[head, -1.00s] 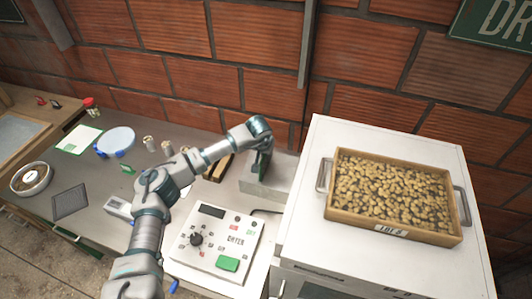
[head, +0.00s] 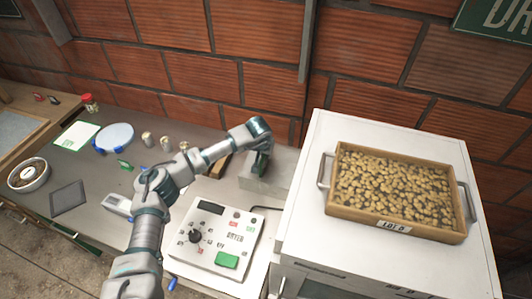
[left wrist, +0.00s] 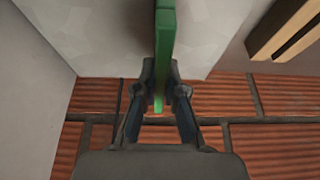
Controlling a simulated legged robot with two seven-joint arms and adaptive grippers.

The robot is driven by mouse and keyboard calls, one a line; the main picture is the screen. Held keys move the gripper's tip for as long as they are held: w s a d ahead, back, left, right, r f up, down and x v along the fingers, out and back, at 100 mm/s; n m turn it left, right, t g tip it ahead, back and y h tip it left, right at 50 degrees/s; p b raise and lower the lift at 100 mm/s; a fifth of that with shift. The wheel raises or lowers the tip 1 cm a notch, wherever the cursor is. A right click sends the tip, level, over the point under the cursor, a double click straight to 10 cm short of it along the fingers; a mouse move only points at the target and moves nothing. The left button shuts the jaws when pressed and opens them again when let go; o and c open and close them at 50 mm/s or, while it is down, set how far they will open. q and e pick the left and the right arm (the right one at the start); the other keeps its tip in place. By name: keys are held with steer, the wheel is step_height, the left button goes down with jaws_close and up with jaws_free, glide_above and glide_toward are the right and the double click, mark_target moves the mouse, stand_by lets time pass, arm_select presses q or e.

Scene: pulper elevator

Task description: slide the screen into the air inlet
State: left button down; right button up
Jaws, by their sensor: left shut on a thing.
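My left gripper (head: 262,147) points down over the pale grey box-like air inlet (head: 262,186) beside the white dryer. It is shut on the screen, a thin upright panel with a green edge (head: 261,163). In the left wrist view the green edge of the screen (left wrist: 164,45) runs up from between the fingers, close to a pale grey surface. The screen's lower part is at the inlet; how far it is inside cannot be told. My right gripper is not in view.
The white dryer (head: 310,190) stands close on the right, with a wooden tray of beans (head: 395,228) on top. The control panel (head: 215,237) is in front of the inlet. A slotted wooden block (left wrist: 290,30) is beside it. The brick wall (head: 260,60) is behind.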

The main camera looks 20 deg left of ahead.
arm_select(q)
steer(key=shift+f, duration=0.5)
steer(key=c, duration=1.2)
jaws_free()
steer(key=shift+r, duration=0.1)
steer(key=v, duration=1.1)
steer(key=shift+s+r, duration=0.2)
steer(key=shift+r, duration=0.1)
